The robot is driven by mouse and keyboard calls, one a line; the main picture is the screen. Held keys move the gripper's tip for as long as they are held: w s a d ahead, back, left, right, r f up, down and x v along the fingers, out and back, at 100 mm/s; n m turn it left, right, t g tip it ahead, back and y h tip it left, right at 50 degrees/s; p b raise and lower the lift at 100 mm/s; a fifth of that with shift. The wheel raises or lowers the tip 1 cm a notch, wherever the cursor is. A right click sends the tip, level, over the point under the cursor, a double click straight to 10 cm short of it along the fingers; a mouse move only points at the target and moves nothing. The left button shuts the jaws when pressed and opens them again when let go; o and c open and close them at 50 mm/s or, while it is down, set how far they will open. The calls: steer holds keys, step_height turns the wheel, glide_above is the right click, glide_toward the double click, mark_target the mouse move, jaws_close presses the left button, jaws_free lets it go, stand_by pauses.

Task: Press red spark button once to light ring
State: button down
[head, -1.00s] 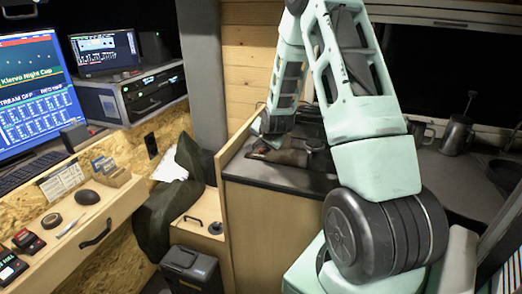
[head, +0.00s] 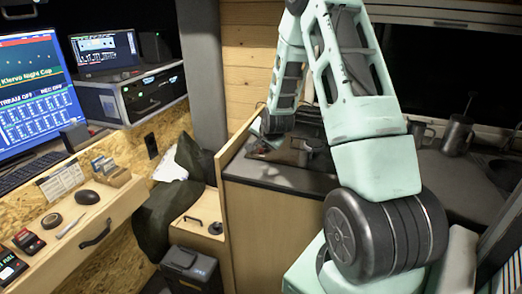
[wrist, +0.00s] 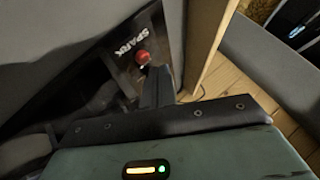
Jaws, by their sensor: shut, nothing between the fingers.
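The red spark button (wrist: 142,57) shows in the wrist view as a small round knob on a dark panel, beside the white word "SPARK" (wrist: 130,41). My gripper (wrist: 153,72) is shut and empty, its dark fingertips just below the button in the picture. Whether they touch it I cannot tell. In the head view my arm reaches down to the dark counter (head: 270,176) at the back, and the button cannot be made out there. The ring cannot be made out clearly, and no flame shows.
A thin wooden partition (head: 228,145) stands at the counter's left edge. Metal mugs (head: 456,134) stand on the right of the counter. A desk with a monitor (head: 38,95), a mouse (head: 87,197) and small devices is on the left.

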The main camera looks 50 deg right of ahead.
steer(key=shift+f, duration=0.15)
steer(key=shift+f+b, duration=0.3)
steer(key=shift+b, duration=0.15)
steer(key=shift+f+b, duration=0.4)
steer(key=shift+f, duration=0.05)
stand_by(0.6)
steer(key=shift+r, duration=0.15)
steer(key=shift+r+p, duration=0.55)
steer(key=shift+r, duration=0.2)
step_height(320, 180, up, 5)
steer(key=p, duration=0.3)
stand_by(0.3)
stand_by(0.8)
